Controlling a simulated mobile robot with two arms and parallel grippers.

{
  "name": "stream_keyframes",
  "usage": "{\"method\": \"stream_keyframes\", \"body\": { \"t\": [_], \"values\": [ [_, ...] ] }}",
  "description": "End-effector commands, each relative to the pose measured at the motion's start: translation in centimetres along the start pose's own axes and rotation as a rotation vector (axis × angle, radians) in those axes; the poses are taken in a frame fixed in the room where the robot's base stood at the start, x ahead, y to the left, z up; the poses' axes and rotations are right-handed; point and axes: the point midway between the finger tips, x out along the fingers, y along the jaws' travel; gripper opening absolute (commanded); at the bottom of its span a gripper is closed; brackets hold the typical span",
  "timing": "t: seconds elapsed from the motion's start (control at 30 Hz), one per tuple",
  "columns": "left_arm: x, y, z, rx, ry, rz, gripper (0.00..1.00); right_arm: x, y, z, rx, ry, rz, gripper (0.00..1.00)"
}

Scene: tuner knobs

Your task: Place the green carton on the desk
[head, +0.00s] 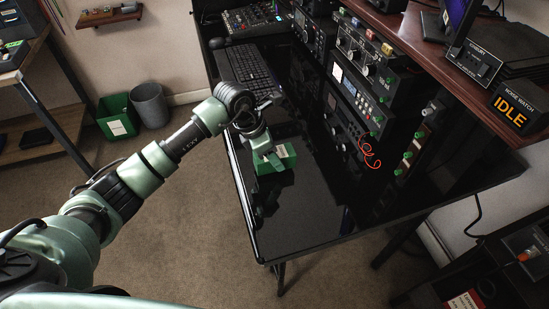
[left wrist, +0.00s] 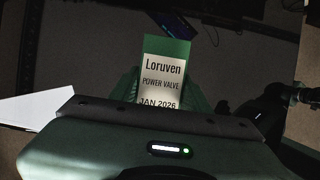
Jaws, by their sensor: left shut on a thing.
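The green carton (head: 275,167) has a pale label. It is at the glossy black desk (head: 315,208), near the left edge, with a dark reflection below it. I cannot tell for sure whether its base touches the desk. My left gripper (head: 266,150) comes from above and is shut on the carton. In the left wrist view the carton (left wrist: 167,46) sits between the green fingers (left wrist: 165,90), its label reading "Loruven POWER VALVE JAN 2026". The fingers and wrist housing hide its lower part. My right gripper is not in view.
A keyboard (head: 252,75) lies further back on the desk. Rack units with green knobs (head: 358,97) and a red cable (head: 368,154) stand to the right. The desk's front part is clear. A green bin (head: 118,117) and grey bin (head: 149,104) stand on the floor.

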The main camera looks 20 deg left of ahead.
Motion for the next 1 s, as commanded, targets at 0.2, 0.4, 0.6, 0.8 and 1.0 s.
{"method": "stream_keyframes", "body": {
  "t": [0.2,0.4,0.6,0.8,1.0],
  "values": [
    [1.7,0.0,-0.7,0.001,-0.001,0.0,0.01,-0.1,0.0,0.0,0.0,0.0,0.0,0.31],
    [1.8,0.0,-0.7,0.001,-0.001,0.0,0.01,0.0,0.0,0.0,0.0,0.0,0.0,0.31],
    [1.7,0.0,-0.7,0.0,0.0,0.0,0.69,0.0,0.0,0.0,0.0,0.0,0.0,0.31],
    [1.7,0.0,-0.7,0.0,0.0,0.0,0.69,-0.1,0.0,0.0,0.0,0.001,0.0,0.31],
    [-0.1,0.1,-0.7,0.001,-0.001,0.004,0.69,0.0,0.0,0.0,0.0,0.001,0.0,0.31]
  ]
}}
